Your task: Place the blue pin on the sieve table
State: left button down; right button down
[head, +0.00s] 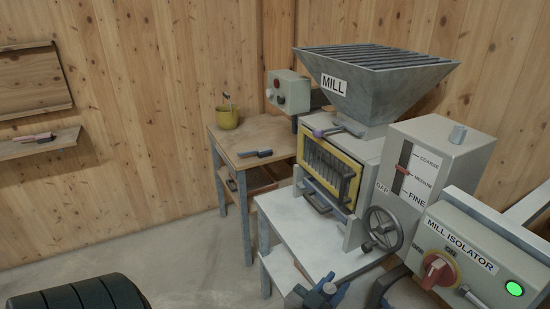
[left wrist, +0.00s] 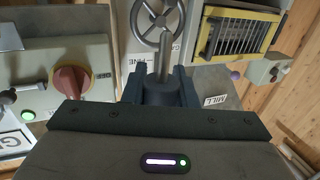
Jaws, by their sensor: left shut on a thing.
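My left gripper (head: 325,292) is at the bottom edge of the head view, in front of the pale metal table below the mill. Its dark blue jaws (left wrist: 160,88) are shut on a small blue-grey piece with a grey rod, apparently the blue pin (left wrist: 163,55). The rod points away from the palm; the jaws hide part of the piece. The wooden table (head: 225,133) at the back left may be the sieve table; no label shows. My right gripper is not in view.
The mill (head: 370,85) has a yellow-framed grille (head: 330,170) and a handwheel (head: 383,230). The mill isolator box (head: 470,255) with red knob and green light is at right. The pale metal table (head: 300,225) has bare space. Dark ribbed rolls (head: 80,295) lie bottom left.

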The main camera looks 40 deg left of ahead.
aim_at(236, 143)
jog(key=i+j, duration=0.15)
jog(key=j, duration=0.45)
jog(key=i+j, duration=0.15)
jog(key=j, duration=0.5)
jog(key=i+j, duration=0.1)
jog(key=j, duration=0.5)
jog(key=i+j, duration=0.15)
jog(key=j, duration=0.45)
jog(key=i+j, duration=0.15)
jog(key=j, duration=0.45)
jog(key=i+j, duration=0.15)
jog(key=j, duration=0.5)
jog(key=i+j, duration=0.15)
jog(key=j, duration=0.45)
jog(key=i+j, duration=0.15)
jog(key=j, duration=0.45)
